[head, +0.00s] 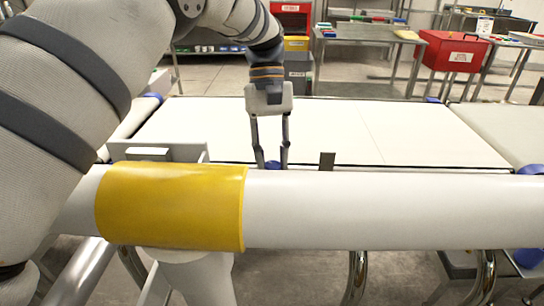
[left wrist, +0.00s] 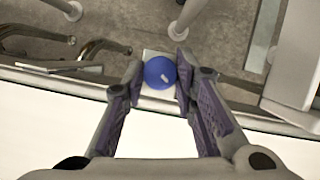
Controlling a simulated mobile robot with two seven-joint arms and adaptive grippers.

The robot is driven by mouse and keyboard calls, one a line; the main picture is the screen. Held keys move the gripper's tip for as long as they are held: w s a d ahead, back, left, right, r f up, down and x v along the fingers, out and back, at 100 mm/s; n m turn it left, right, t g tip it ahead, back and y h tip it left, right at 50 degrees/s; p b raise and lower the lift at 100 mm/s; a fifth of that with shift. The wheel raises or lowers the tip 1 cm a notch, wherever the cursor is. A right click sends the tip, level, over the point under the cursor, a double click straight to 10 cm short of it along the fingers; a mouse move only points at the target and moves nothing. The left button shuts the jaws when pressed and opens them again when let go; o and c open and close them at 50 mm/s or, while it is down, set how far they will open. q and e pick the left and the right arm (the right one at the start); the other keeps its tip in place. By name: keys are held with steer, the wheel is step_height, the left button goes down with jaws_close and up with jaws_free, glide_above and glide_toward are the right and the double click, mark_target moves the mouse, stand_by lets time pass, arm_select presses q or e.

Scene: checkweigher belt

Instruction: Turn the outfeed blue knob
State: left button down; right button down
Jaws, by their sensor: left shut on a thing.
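In the left wrist view my left gripper (left wrist: 159,75) is closed around the knob. I cannot tell from these frames whether this knob is the outfeed one. My right gripper is not in view.
The white belt (head: 400,135) is clear. Another blue knob (head: 529,169) is at the right.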

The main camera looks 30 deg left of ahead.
arm_select(q)
steer(key=shift+m+g+y, duration=0.3)
steer(key=shift+m+y, duration=0.1)
steer(key=shift+m, duration=0.7)
steer(key=c, duration=1.3)
jaws_free()
steer(key=v, duration=0.7)
steer(key=shift+r, duration=0.15)
steer(key=shift+w, duration=0.1)
